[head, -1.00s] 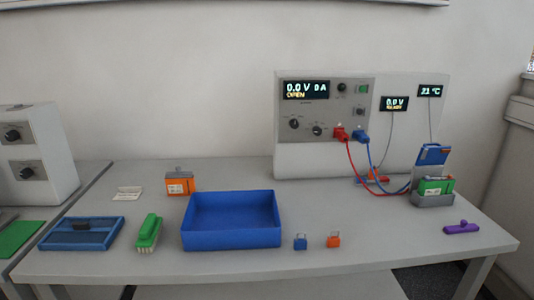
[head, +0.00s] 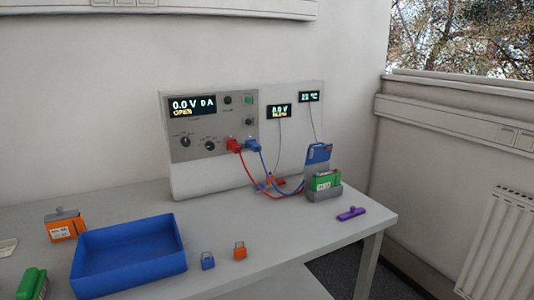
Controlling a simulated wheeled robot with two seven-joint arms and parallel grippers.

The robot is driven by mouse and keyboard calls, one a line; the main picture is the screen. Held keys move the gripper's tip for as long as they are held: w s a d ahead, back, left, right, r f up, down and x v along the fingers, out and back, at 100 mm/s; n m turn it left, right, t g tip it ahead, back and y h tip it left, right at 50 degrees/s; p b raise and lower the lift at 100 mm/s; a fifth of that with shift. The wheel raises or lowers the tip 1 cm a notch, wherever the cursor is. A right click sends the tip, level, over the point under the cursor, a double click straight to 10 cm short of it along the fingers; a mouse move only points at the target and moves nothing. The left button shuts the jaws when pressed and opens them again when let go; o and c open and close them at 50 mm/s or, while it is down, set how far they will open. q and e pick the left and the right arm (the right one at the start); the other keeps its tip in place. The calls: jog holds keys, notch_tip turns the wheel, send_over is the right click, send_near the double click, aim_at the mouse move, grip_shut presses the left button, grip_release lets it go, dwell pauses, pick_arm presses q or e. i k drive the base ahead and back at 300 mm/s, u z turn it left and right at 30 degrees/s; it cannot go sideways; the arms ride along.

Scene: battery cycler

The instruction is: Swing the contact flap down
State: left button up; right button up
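The contact flap (head: 318,152) is the blue piece standing raised at the back of the grey cell holder, at the right part of the table. A green battery (head: 325,180) with a pale label sits in the grey holder (head: 323,194), below the flap. Red and blue cables run from the cycler's front sockets to the holder's left side. Neither of my grippers shows in the head view.
The cycler (head: 215,140) stands behind, its display reading 0.0 V and 0 A. A purple tool (head: 351,213) lies right of the holder, near the table's right edge.

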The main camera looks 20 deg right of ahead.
aim_at(315, 155)
jog(key=z, duration=2.55)
jog(key=i, duration=2.1)
jog(key=u, duration=3.2)
